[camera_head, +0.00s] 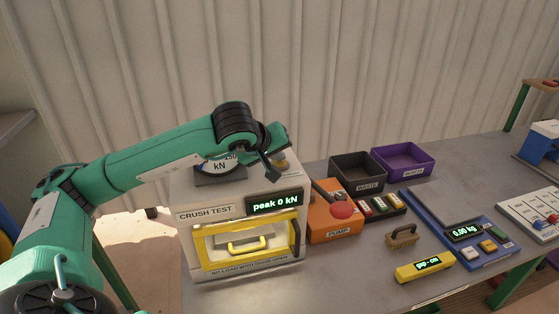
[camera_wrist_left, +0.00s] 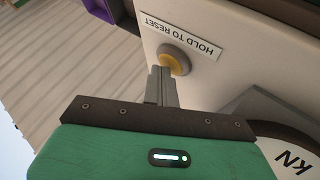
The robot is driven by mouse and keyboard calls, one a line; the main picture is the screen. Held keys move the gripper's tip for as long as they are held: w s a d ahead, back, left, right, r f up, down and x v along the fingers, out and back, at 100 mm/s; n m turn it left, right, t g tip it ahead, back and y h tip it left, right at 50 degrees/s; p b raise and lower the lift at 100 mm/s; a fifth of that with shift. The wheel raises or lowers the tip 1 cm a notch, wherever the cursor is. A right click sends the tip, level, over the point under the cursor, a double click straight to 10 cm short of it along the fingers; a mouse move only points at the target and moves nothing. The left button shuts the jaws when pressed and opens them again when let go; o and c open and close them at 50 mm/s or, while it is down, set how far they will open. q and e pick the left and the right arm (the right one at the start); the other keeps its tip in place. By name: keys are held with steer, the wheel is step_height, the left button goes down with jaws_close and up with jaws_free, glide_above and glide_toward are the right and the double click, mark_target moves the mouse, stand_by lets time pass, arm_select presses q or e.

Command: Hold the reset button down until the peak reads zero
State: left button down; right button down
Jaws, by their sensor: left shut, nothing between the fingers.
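The crush test machine (camera_head: 225,240) stands at the table's left end. Its green-lit display (camera_head: 274,202) reads "peak 0 kN". The yellow reset button (camera_wrist_left: 175,62) sits in a grey ring beside a "HOLD TO RESET" label (camera_wrist_left: 180,35) in the left wrist view. My left gripper (camera_wrist_left: 158,70) is shut and empty, its fingertips at the button's edge; I cannot tell whether they touch or press it. In the head view my left gripper (camera_head: 272,176) is over the machine's top, above the display. My right gripper is not in view.
The machine's yellow-framed door (camera_head: 243,245) looks closed. A round kN dial (camera_head: 218,166) stands on top, partly behind my left arm. An orange pump (camera_head: 335,216) is right of the machine. Waste (camera_head: 357,175) and purple (camera_head: 403,160) bins and a blue scale (camera_head: 455,225) lie further right.

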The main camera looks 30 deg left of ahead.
mark_target(277, 165)
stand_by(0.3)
arm_select(q)
steer(key=shift+r+p, duration=0.35)
steer(key=shift+r, duration=0.6)
steer(key=shift+r, duration=0.1)
steer(key=shift+r+p, duration=1.45)
steer(key=shift+r, duration=0.95)
steer(key=shift+f, duration=0.1)
